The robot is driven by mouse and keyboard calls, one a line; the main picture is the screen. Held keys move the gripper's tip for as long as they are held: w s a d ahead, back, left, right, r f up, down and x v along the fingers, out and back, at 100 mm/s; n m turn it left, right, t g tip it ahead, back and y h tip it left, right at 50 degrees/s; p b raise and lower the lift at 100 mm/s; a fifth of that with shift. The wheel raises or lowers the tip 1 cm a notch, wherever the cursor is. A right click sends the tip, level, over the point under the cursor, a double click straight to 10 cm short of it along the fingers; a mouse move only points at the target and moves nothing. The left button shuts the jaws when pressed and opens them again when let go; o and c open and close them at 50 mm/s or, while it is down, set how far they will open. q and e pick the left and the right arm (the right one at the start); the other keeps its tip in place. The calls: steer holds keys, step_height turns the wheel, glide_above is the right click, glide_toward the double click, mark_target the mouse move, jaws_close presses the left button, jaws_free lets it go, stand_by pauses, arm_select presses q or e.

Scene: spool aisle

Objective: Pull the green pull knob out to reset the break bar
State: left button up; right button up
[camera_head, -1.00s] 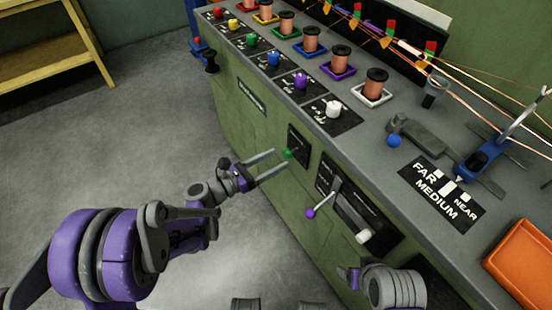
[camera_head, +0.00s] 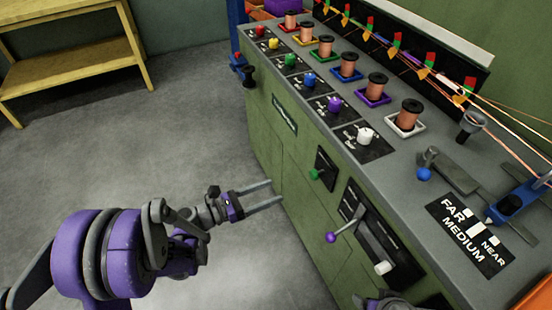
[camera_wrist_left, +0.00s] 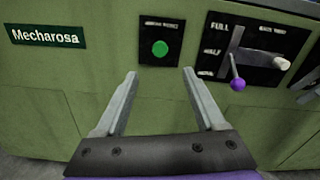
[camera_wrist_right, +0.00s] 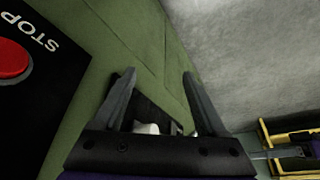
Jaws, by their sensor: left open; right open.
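The green pull knob (camera_head: 315,174) sits on a small black plate (camera_head: 325,165) on the green front of the machine. It also shows in the left wrist view (camera_wrist_left: 160,48), just beyond and above the fingertips. My left gripper (camera_head: 276,192) is open and empty, its fingers pointing at the machine front, left of and apart from the knob. My right gripper (camera_wrist_right: 158,74) is open close to the machine front; only a bit of its arm shows at the bottom of the head view. How far the knob stands out is hard to tell.
Right of the knob are a purple-tipped lever (camera_head: 331,238) and a white handle (camera_head: 383,268). A red STOP button (camera_wrist_right: 10,60) is left of my right gripper. Spools and coloured knobs line the top. A yellow bench (camera_head: 80,60) stands behind; the grey floor is clear.

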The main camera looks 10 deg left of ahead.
arm_select(q)
steer(key=s+d+f+m+g+y, duration=0.3)
steer(key=s+m+g+y, duration=0.25)
steer(key=s+m, duration=0.5)
steer(key=s+a+m+y, duration=0.9)
steer(key=s+m, duration=0.3)
steer(key=m, duration=0.4)
arm_select(e)
step_height(320, 180, up, 23)
steer(key=w+t+p, duration=0.1)
steer(key=p, duration=1.9)
steer(key=shift+r, duration=0.2)
arm_select(q)
step_height(320, 180, up, 24)
steer(key=w+p, duration=0.1)
steer(key=shift+w+a+m, duration=0.15)
steer(key=shift+w+m, duration=0.25)
steer(key=shift+m, duration=0.05)
arm_select(e)
steer(key=shift+w+r, duration=0.2)
steer(key=shift+r, duration=0.25)
